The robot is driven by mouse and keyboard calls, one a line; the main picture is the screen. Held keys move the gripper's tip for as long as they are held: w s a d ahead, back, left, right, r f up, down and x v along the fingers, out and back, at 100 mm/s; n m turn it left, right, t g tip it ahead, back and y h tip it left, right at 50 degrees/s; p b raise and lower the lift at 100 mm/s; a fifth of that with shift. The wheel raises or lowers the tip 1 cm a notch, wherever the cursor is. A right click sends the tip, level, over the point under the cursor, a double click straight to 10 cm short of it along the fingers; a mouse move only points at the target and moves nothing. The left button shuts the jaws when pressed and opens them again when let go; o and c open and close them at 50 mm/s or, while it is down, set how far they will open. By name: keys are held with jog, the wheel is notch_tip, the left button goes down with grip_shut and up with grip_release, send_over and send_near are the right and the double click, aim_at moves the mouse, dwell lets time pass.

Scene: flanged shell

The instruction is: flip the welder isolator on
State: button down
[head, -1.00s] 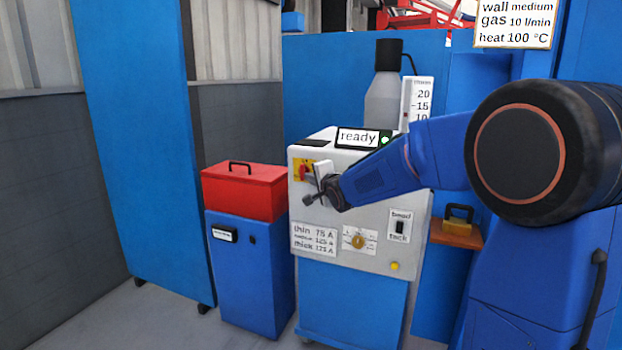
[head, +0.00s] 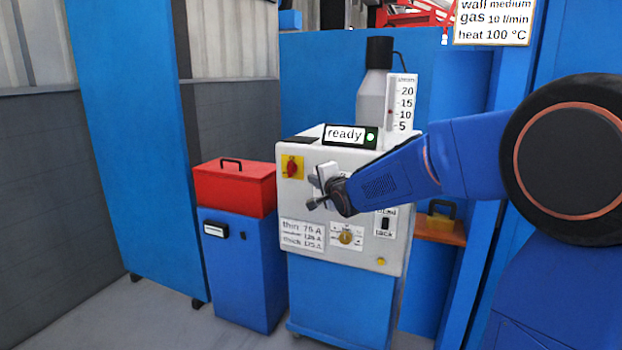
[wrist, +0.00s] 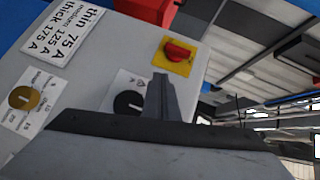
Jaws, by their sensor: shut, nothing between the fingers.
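The welder (head: 300,210) is a white-fronted cabinet with a blue lower part. Its isolator (head: 292,168) is a red rotary handle on a yellow plate at the upper left of the front, and the handle looks upright in the head view. The isolator also shows in the wrist view (wrist: 178,52), beyond the fingers. The welder's display (head: 345,135) reads "ready" beside a lit green light. My gripper (head: 312,204) is shut and empty, below and right of the isolator and apart from it. The closed fingers show in the wrist view (wrist: 161,98).
A black knob (wrist: 128,104) sits close by the fingers in the wrist view. A yellow knob (head: 345,237) and a bead/tack switch (head: 385,224) are lower on the front. A red toolbox (head: 235,188) stands on a blue cabinet (head: 240,270) to the left. A gas bottle (head: 371,95) stands behind.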

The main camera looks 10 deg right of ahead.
jog(key=shift+f+v, duration=0.15)
jog(key=shift+v, duration=0.8)
jog(key=shift+f+v, duration=0.2)
jog(key=shift+v, duration=0.75)
jog(key=shift+f+v, duration=0.15)
jog(key=shift+v, duration=0.8)
jog(key=shift+s+d, duration=0.1)
jog(key=s+d+f+n+g, duration=0.1)
jog(key=s+f+n+g, duration=0.2)
jog(key=s, duration=1.1)
jog(key=s+d+f+n+g+h, duration=0.1)
jog(key=s+f+n+g, duration=0.3)
jog(key=s, duration=1.1)
jog(key=s+d+f+n+g+h, duration=0.1)
jog(key=s+d+f+n+g, duration=0.2)
jog(key=s+f+n, duration=0.4)
jog(key=s+f+g, duration=0.1)
jog(key=s, duration=0.6)
jog(key=shift+s+f, duration=0.2)
jog(key=shift+s, duration=0.2)
